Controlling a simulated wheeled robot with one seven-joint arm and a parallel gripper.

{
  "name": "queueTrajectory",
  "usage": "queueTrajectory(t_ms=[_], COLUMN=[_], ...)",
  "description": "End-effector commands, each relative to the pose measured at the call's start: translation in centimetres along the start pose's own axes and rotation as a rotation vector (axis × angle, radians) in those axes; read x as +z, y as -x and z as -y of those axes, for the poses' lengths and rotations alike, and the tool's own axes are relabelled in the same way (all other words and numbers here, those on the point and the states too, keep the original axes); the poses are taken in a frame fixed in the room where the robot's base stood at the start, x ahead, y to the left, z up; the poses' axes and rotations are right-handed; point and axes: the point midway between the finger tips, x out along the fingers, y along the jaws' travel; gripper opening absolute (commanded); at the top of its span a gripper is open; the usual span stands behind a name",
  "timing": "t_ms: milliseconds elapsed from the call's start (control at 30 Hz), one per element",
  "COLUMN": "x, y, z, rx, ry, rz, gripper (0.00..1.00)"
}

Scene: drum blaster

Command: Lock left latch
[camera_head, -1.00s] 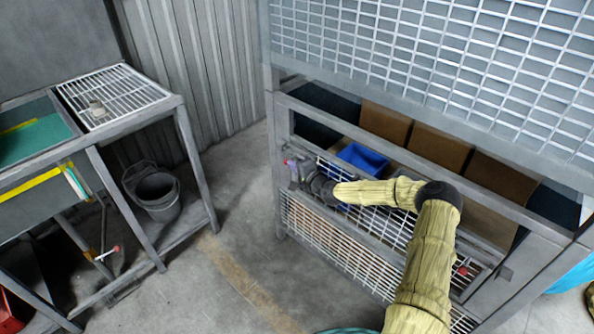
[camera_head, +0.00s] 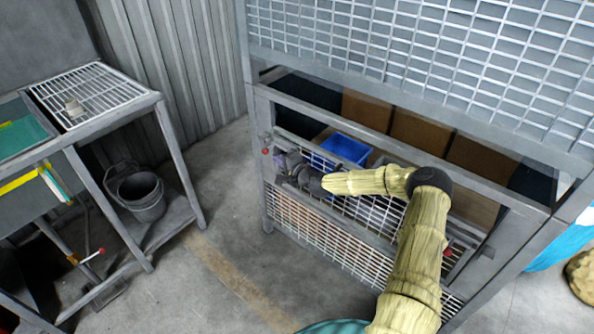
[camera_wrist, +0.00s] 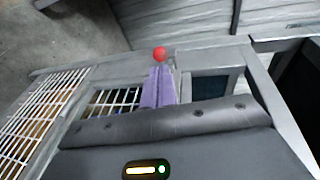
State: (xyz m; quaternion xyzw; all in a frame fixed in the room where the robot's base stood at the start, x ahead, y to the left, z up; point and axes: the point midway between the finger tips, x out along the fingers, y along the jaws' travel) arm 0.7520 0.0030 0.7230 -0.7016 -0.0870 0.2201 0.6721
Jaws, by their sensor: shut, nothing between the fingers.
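The left latch shows as a small red knob (camera_head: 265,151) at the left post of the metal cage, near the top left corner of its mesh gate (camera_head: 310,221). The knob also shows in the wrist view (camera_wrist: 160,53), just beyond my fingertips. My gripper (camera_head: 279,157) is just right of the knob, in front of the gate's top corner. Its purple fingers (camera_wrist: 158,86) are together and empty, pointing at the knob. Whether they touch it I cannot tell. The latch's bar and its position are not clear. A second red knob (camera_head: 447,252) is at the gate's right end.
A blue bin (camera_head: 345,149) and brown boxes (camera_head: 365,108) stand inside the cage behind the gate. A workbench (camera_head: 95,92) with a black bucket (camera_head: 138,190) below stands at the left. Bare floor (camera_head: 215,240) lies between bench and cage.

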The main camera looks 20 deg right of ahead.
Motion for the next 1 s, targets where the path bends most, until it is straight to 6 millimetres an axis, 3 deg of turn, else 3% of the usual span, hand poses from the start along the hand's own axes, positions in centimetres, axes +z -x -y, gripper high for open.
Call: queueTrajectory(t_ms=[300,500,1000], x=[0.4,0.7,-0.2], y=[5.8,8.5,9.6], z=[0.0,0.0,-0.2], rx=[0.003,0.003,0.003], ry=[0.001,0.003,-0.001], rz=[0.006,0.011,-0.004], gripper=[0.0,0.0,0.0])
